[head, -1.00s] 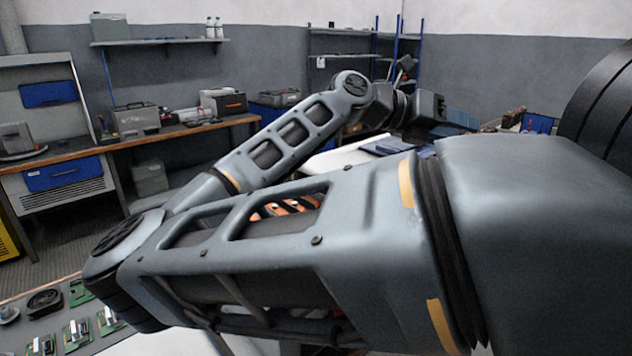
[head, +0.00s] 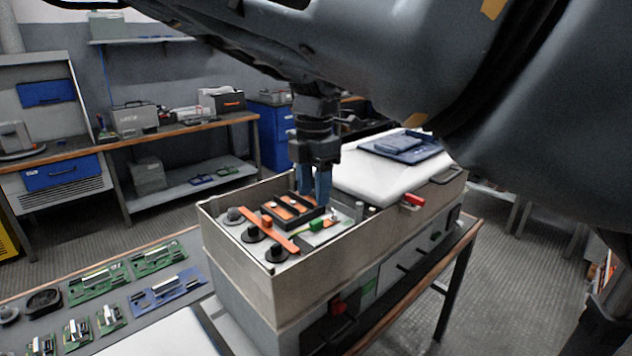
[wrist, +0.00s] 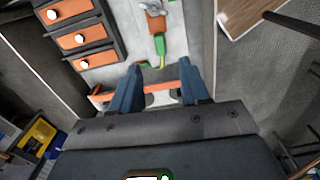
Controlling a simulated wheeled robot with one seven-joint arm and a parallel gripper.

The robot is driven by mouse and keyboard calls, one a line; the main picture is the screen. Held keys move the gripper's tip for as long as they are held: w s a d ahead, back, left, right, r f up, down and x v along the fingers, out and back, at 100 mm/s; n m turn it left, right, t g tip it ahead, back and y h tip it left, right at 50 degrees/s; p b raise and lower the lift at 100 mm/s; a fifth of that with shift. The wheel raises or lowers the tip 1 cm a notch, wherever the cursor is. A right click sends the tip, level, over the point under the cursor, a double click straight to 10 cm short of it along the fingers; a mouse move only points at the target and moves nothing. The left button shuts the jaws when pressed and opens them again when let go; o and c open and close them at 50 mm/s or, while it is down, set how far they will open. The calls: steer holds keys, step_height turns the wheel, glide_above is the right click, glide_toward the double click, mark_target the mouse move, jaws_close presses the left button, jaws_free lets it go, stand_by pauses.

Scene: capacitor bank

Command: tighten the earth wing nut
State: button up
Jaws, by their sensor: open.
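The wing nut is small and silvery; it shows at the top edge of the wrist view (wrist: 157,5) and in the head view (head: 335,214). Below it in the wrist view is a copper-coloured lug (wrist: 156,25) with a green sleeve (wrist: 160,45), which also shows in the head view (head: 318,225). My gripper (head: 314,190) points down over the open cabinet (head: 262,290). Its blue fingers are apart and empty in the wrist view (wrist: 160,88), with the wing nut ahead of them, not between them. Finger height above the panel is unclear.
A black terminal block (head: 288,208) with three orange strips stands beside the fingers. An orange bar (head: 268,230) spans black round posts. Cabinet walls surround the area. A white cover (head: 372,182) with a blue tray (head: 402,148) lies behind. Green circuit boards (head: 98,285) lie left.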

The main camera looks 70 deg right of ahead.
mark_target(314, 221)
steer(key=shift+f+p, duration=0.4)
steer(key=shift+f, duration=3.05)
steer(key=shift+c, duration=0.4)
jaws_close()
